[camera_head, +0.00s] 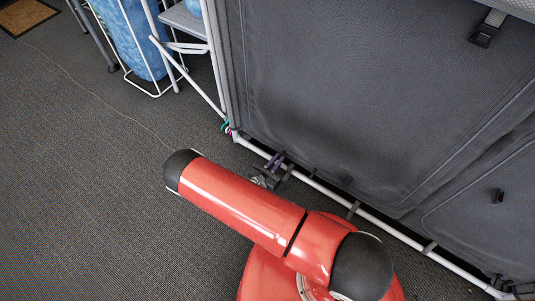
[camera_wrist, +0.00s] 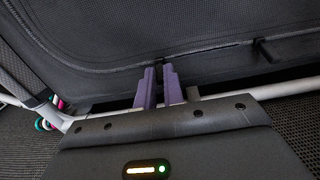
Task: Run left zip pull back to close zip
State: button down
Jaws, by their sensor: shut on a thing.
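The dark grey fabric front of the unit (camera_head: 350,100) has a curved zip line, which shows in the wrist view (camera_wrist: 100,68) along the panel's lower edge. My gripper (camera_head: 278,160) is low at the panel's bottom edge, just above the white frame tube. In the wrist view its two purple fingers (camera_wrist: 159,82) point at the zip line and are close together on a small dark zip pull (camera_wrist: 159,63). The fingers hide most of that pull. Another black pull (camera_wrist: 265,49) hangs to the right on the same edge, apart from my gripper.
A white frame tube (camera_head: 390,224) runs along the floor under the panel. Coloured cords (camera_head: 227,129) are at its left corner. A white stand with a blue bag (camera_head: 138,40) is at upper left. A black buckle (camera_head: 487,28) hangs at upper right.

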jog(key=s+d, duration=0.2)
jog(key=d, duration=0.1)
jog(key=s+d+p, duration=0.1)
jog(key=s+d, duration=0.1)
jog(key=d, duration=0.1)
jog(key=shift+s, duration=0.35)
jog(key=c, duration=1.6)
grip_release()
jog(key=shift+o, duration=0.5)
jog(key=shift+a+p, duration=0.1)
jog(key=shift+p, duration=0.2)
jog(key=v, duration=0.7)
jog(key=shift+s+a, duration=0.2)
jog(key=shift+s, duration=0.15)
